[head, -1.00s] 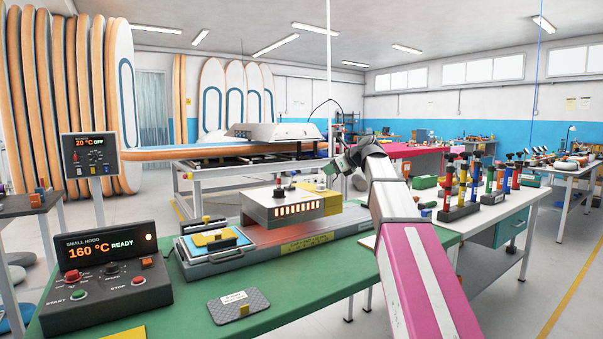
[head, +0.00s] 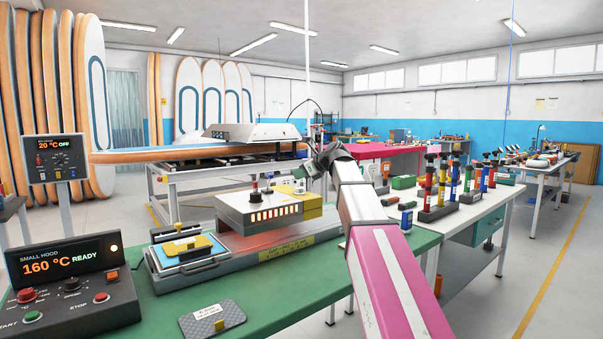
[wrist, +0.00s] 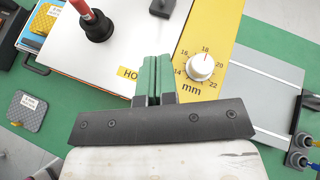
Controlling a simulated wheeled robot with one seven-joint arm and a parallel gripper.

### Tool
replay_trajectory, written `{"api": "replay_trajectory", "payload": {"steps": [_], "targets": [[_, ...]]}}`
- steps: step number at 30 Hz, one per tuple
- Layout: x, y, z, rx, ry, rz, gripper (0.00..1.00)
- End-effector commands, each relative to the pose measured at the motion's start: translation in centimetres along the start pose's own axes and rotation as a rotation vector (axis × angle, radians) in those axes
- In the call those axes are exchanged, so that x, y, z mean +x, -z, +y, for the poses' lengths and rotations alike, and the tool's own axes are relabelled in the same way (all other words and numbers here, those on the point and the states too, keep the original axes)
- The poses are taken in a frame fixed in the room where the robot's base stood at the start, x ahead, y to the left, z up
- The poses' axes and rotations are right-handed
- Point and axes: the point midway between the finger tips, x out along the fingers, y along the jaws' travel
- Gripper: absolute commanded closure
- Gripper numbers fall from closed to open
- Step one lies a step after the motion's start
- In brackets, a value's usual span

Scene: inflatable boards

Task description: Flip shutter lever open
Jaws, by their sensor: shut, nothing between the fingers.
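The small hood (head: 258,211) is a grey box with glowing slots in its front, standing over the bench unit. A lever with a red handle and black base (head: 254,188) stands on its top. In the wrist view the red-handled lever (wrist: 95,20) is at the upper left, leaning, its upper end cut off. I cannot tell for certain that it is the shutter lever. My gripper (wrist: 153,75) has green fingers pressed together, empty, over the hood's top to the right of and below the lever, apart from it. In the head view my gripper (head: 314,168) is right of the hood.
A yellow panel with a white millimetre dial (wrist: 201,67) lies just right of my fingers. A small black post (wrist: 162,8) stands on the hood's top. A control box (head: 68,285) reads 160 °C READY. A grey pad (head: 213,318) lies on the green bench (head: 160,310).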

Motion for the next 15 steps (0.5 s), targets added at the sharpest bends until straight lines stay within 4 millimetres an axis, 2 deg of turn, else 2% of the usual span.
{"api": "replay_trajectory", "payload": {"steps": [1,9,15], "targets": [[1.1,-0.1,-0.1,0.0,-0.001,0.0,1.0],[6.1,-0.1,-0.1,0.0,-0.001,0.0,1.0],[8.0,-2.0,-0.1,-0.002,0.0,-0.001,1.0]]}}
